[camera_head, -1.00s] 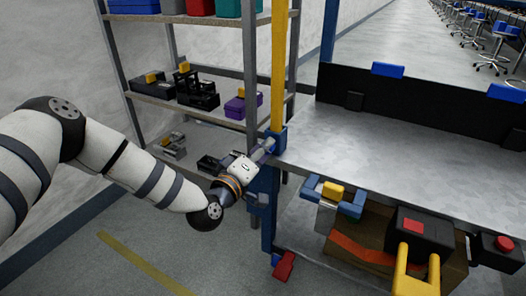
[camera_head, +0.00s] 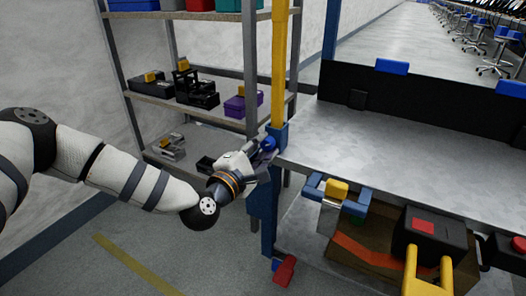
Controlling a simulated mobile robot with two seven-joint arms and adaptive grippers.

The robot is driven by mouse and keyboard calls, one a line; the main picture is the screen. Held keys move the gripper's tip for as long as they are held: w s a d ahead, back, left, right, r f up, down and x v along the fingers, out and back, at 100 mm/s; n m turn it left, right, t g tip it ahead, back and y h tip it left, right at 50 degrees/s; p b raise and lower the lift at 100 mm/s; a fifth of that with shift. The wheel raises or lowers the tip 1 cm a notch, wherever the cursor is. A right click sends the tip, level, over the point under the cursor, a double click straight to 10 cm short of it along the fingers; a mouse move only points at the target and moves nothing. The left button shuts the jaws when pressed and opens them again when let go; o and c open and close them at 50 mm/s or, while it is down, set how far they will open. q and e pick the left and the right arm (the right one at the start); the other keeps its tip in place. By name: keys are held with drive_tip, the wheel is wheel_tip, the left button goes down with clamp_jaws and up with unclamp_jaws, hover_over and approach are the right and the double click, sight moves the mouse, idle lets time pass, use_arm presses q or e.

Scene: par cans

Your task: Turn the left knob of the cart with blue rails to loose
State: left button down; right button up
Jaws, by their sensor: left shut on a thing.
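The cart's grey metal top (camera_head: 400,150) fills the right half of the head view, with a blue leg (camera_head: 266,215) at its left corner. A yellow post (camera_head: 279,70) rises from a blue collar (camera_head: 279,136) at that corner. A small blue knob (camera_head: 268,144) sits just left of the collar. My left gripper (camera_head: 266,153) reaches in from the left and is shut at this knob, its fingers partly hiding it. The knob's exact angle cannot be told. My right gripper is not in view.
A shelf rack (camera_head: 190,105) with boxes stands behind my left arm. Grey floor lies clear at lower left.

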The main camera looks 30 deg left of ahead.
use_arm(q)
drive_tip(key=n+b, duration=0.1)
drive_tip(key=n, duration=0.2)
drive_tip(key=n+b, duration=0.1)
drive_tip(key=n, duration=0.1)
drive_tip(key=shift+d+f+b, duration=0.1)
drive_tip(key=shift+f+b, duration=0.2)
drive_tip(key=shift+b, duration=0.05)
drive_tip(key=shift+r+n+b, duration=0.15)
drive_tip(key=shift+n+b, duration=0.75)
drive_tip(key=shift+n, duration=1.1)
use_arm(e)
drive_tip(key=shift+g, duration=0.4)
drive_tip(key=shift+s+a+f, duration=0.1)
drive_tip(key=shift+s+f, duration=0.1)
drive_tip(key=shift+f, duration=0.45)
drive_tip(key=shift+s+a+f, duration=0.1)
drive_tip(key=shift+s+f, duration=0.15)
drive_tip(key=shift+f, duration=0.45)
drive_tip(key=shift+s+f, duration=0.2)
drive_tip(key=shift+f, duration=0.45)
use_arm(q)
drive_tip(key=shift+r, duration=0.1)
drive_tip(key=c, duration=1.2)
unclamp_jaws()
drive_tip(key=shift+c, duration=0.2)
drive_tip(key=shift+s, duration=0.1)
drive_tip(key=s, duration=1.1)
drive_tip(key=shift+s+a, duration=0.2)
drive_tip(key=shift+s, duration=0.2)
